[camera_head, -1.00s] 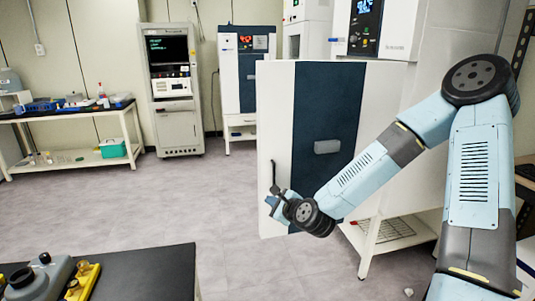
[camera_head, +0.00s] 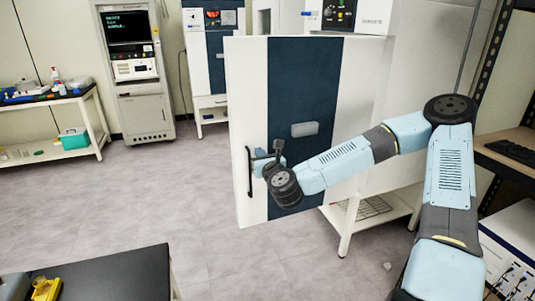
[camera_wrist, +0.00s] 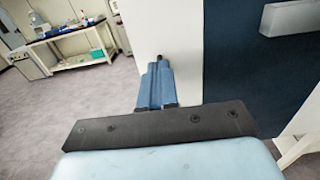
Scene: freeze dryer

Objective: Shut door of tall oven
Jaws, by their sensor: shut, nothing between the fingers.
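The tall oven's door (camera_head: 302,90) stands open, a white panel with a wide dark blue stripe and a grey plate. In the head view it hides most of the white oven body (camera_head: 425,85) behind it. A thin dark upright handle (camera_head: 249,172) sits near the door's left edge. My gripper (camera_head: 259,166) is at the door's front, just right of the handle; I cannot tell whether it touches. In the wrist view, my gripper's blue fingers (camera_wrist: 157,76) are shut and empty, pointing at the white part of the door (camera_wrist: 178,40).
A white stand (camera_head: 345,228) is below the oven. A black-topped table (camera_head: 105,275) with a yellow item is at the front left. A bench (camera_head: 50,110) and a grey cabinet (camera_head: 140,80) are at the back left. Open floor (camera_head: 150,200) lies left of the door.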

